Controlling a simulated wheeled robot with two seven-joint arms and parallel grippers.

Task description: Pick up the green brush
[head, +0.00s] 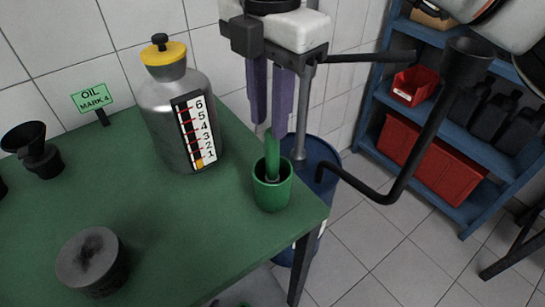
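The green brush (272,152) stands upright in a green cup (273,194) near the right corner of the green table. Only its handle shows above the rim; its lower end is hidden in the cup. My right gripper (268,128) comes down from the top, with its two purple fingers pointing down and a gap between them. Its fingertips are at about the level of the handle's top. I cannot tell whether the handle's top lies between the fingers or behind them. My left gripper is not in view.
A grey oil can (157,113) with a yellow cap stands left of the cup. A small sign (89,98), a black funnel (31,146) and a dark round part (92,262) sit further left. A blue barrel (321,163) with a pump is beyond the table edge. Blue shelves (459,212) stand right.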

